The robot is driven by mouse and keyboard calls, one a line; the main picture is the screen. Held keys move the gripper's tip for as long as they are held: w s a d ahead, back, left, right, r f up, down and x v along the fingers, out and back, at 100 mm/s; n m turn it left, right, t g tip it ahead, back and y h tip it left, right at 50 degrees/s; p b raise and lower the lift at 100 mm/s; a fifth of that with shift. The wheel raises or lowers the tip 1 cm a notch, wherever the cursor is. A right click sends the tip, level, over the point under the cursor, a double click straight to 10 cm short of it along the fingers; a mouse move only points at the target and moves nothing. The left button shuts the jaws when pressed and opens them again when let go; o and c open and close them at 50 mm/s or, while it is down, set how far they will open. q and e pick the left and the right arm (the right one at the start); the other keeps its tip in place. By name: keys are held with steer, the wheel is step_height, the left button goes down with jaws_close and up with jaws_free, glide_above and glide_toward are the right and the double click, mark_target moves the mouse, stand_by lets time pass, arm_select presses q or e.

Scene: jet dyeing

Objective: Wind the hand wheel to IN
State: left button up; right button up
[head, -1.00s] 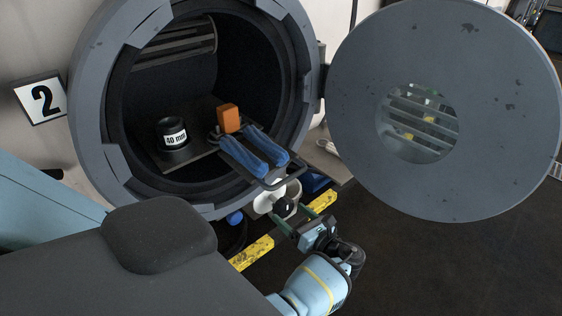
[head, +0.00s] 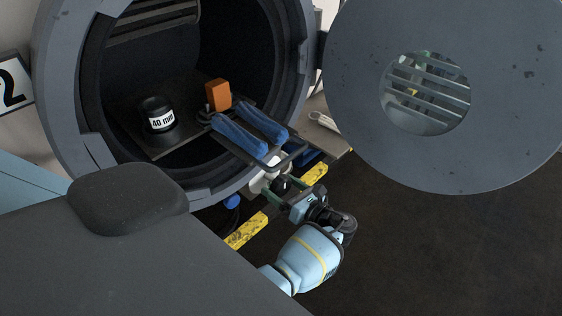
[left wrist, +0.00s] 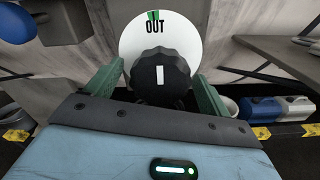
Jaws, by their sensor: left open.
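The hand wheel is a black fluted knob (left wrist: 160,76) with a white pointer bar, in front of a white round dial (left wrist: 132,42). The dial reads OUT at the top, under a green mark. In the head view the knob (head: 282,184) sits below the vessel's mouth, with part of the white dial (head: 259,183) behind it. My left gripper (left wrist: 157,82) is open, its green fingers on either side of the knob, with no clear grip on it. In the head view the left gripper (head: 279,189) reaches the knob from below. My right gripper is out of view.
Above the knob, a black rack (head: 292,162) with blue rolls (head: 240,136) and an orange block (head: 218,95) sticks out of the round vessel (head: 58,100). The open door (head: 350,110) hangs at right.

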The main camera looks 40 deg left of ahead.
arm_select(q)
steer(key=c, duration=0.9)
steer(key=shift+c, duration=0.3)
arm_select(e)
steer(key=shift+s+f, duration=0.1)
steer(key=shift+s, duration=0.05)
